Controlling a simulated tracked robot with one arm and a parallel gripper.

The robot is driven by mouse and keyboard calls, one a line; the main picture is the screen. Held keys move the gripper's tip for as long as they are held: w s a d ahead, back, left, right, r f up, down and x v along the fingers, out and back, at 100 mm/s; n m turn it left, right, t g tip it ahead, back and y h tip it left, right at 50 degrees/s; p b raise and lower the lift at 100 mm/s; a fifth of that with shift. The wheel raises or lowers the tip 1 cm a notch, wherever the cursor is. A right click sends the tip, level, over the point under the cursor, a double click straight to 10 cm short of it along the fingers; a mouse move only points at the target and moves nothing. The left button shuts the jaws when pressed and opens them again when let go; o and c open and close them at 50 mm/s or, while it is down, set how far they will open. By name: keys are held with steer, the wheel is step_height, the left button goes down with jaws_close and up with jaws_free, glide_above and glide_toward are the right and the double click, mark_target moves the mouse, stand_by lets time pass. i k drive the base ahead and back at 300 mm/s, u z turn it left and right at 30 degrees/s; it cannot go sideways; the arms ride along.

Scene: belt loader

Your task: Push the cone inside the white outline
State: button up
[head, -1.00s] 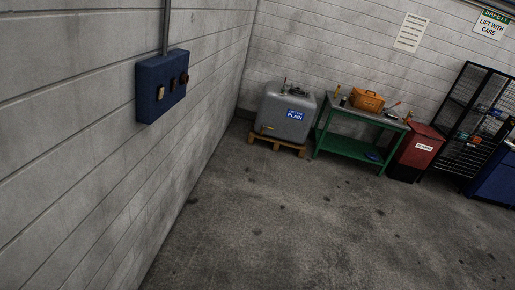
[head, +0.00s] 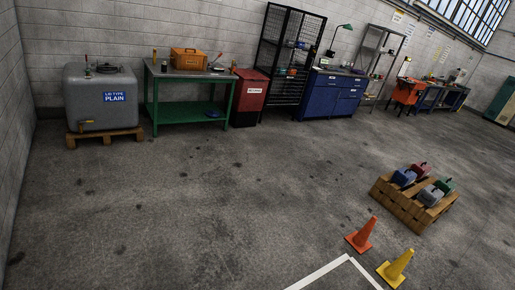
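Two cones stand upright on the floor at the lower right of the head view. One is an orange cone (head: 363,234) and the other is a yellow cone (head: 397,267). A corner of the white outline (head: 348,258) shows at the bottom edge, and the rest of it is cut off. The orange cone stands just beyond the outline's corner, outside it. The yellow cone stands to the right of the outline's right-hand line, also outside it. My gripper is not in the picture.
A wooden pallet (head: 413,211) with several coloured containers stands behind the cones. Along the back wall are a grey tank (head: 100,100), a green workbench (head: 186,112), a red bin (head: 249,98) and a blue cabinet (head: 332,95). The floor at left and middle is clear.

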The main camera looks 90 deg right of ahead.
mark_target(391, 273)
steer(key=z, duration=1.45)
steer(key=i, duration=0.15)
steer(key=z, duration=2.7)
steer(key=i, duration=1)
steer(key=u, duration=0.25)
steer(key=k, duration=0.75)
steer(key=z, duration=0.25)
